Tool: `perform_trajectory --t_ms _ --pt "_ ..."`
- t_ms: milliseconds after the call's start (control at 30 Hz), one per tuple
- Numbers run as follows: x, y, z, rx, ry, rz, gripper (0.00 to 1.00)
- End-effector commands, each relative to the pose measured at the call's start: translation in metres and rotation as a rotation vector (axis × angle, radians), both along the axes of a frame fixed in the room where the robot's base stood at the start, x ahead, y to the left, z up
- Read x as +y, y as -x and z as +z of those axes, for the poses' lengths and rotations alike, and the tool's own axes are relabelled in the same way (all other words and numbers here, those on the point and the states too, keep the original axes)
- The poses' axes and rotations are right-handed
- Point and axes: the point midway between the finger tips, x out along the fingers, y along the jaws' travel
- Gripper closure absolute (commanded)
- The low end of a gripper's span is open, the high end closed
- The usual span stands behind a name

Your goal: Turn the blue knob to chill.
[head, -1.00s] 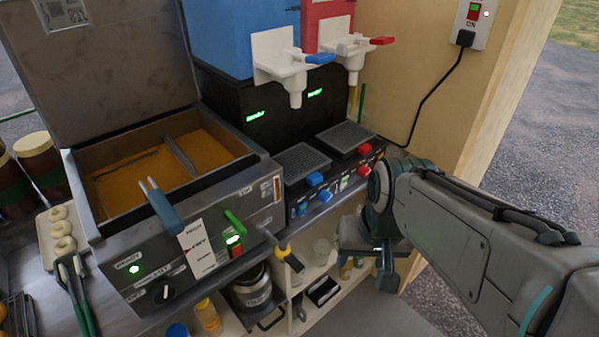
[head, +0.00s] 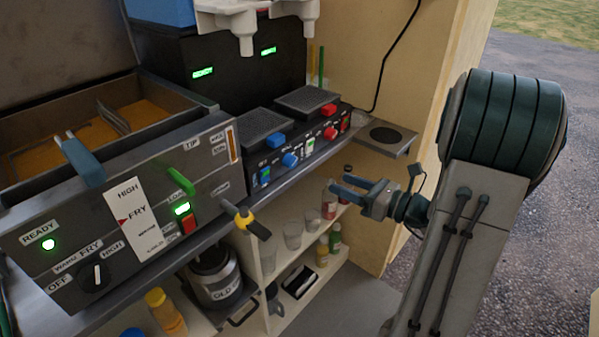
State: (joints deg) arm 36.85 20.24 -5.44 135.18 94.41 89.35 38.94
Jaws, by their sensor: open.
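The blue knob (head: 289,160) is on the front panel of the black two-tap drinks machine (head: 245,95). It sits between a blue rocker switch (head: 265,177) and a green-lit switch (head: 311,145). The marks around it are too small to read, so its setting is unclear. My gripper (head: 339,188) is open and empty, with its fingers pointing left. In the picture it is to the right of and below the blue knob, apart from the panel, with the shelves behind it.
A red knob (head: 330,133) and red switch (head: 344,122) are on the panel's right. A small side shelf (head: 400,143) is at the right. Shelves below hold cups and bottles (head: 335,238).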

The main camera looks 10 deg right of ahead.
Motion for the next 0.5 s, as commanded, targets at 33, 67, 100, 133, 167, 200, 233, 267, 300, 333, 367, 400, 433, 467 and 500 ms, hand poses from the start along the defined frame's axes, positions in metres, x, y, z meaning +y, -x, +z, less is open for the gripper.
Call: perform_trajectory --t_ms 33,67,100,133,167,200,233,267,300,333,367,400,433,467,500 --pt "-0.003 -0.003 -0.002 0.000 -0.013 -0.014 0.47" --pt "-0.003 -0.004 -0.002 0.001 -0.017 -0.017 0.47" --pt "-0.001 -0.007 -0.002 0.000 -0.021 -0.021 0.47" --pt "0.001 -0.009 -0.001 0.000 -0.021 -0.020 0.47" --pt "0.004 -0.012 -0.001 0.000 -0.021 -0.019 0.47" --pt "0.009 -0.017 -0.001 0.000 -0.020 -0.018 0.47" --pt "0.013 -0.020 -0.001 0.001 -0.020 -0.017 0.47" --pt "0.017 -0.024 -0.001 0.000 -0.020 -0.016 0.47" --pt "0.023 -0.031 -0.001 0.000 -0.019 -0.016 0.47" --pt "0.027 -0.036 -0.001 0.000 -0.019 -0.015 0.47" --pt "0.032 -0.041 -0.001 0.000 -0.020 -0.015 0.47" --pt "0.038 -0.047 -0.001 0.000 -0.018 -0.015 0.47" --pt "0.043 -0.052 -0.002 0.000 -0.018 -0.015 0.47" --pt "0.047 -0.057 -0.001 0.000 -0.019 -0.015 0.47" --pt "0.053 -0.063 -0.002 0.001 -0.018 -0.015 0.47"
